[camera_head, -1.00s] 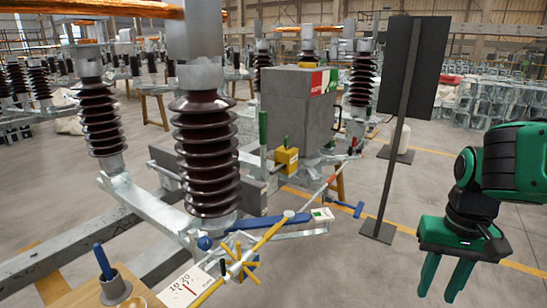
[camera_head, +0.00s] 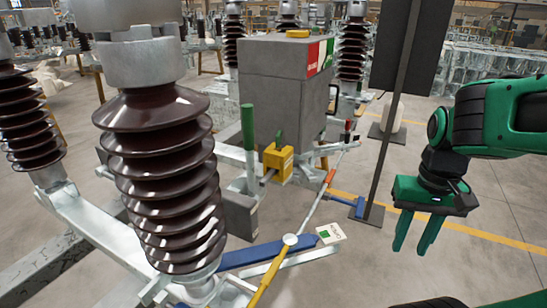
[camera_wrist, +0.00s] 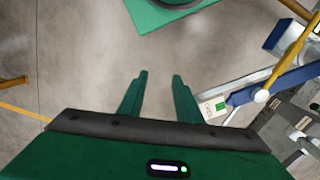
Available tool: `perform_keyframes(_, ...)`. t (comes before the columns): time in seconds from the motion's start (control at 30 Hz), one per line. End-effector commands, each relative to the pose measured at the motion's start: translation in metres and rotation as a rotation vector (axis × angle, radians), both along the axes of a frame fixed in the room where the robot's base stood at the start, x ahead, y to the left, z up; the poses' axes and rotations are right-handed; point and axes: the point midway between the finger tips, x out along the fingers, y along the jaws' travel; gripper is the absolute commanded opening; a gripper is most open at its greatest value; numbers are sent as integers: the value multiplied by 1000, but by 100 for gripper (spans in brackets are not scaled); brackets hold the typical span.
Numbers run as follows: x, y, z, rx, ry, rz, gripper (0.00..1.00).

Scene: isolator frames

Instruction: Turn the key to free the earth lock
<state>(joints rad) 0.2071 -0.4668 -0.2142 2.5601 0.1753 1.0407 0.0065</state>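A yellow lock box (camera_head: 278,167) sits on the frame in front of the grey cabinet, right of the big brown insulator. The wrist view shows the two fingers (camera_wrist: 160,85) apart over bare floor; I cannot make out the lock box there.
A dark panel on a post (camera_head: 397,120) stands between my gripper and the lock box. The grey cabinet (camera_head: 287,85) is behind the lock. A blue bar (camera_head: 250,254), a yellow rod (camera_head: 268,275) and a white-green card (camera_head: 330,233) lie in front. Floor under my gripper is clear.

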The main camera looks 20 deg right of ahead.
Motion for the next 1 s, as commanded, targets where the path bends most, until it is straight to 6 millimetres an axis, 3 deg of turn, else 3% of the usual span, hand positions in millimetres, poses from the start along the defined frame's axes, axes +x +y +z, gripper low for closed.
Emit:
perform_keyframes(0.07,0,0,0,0,0,0,31)
perform_keyframes(0.2,0,0,0,0,0,0,60)
perform_keyframes(0.23,0,0,0,0,0,0,62)
perform_keyframes(1.0,0,0,0,0,0,0,62)
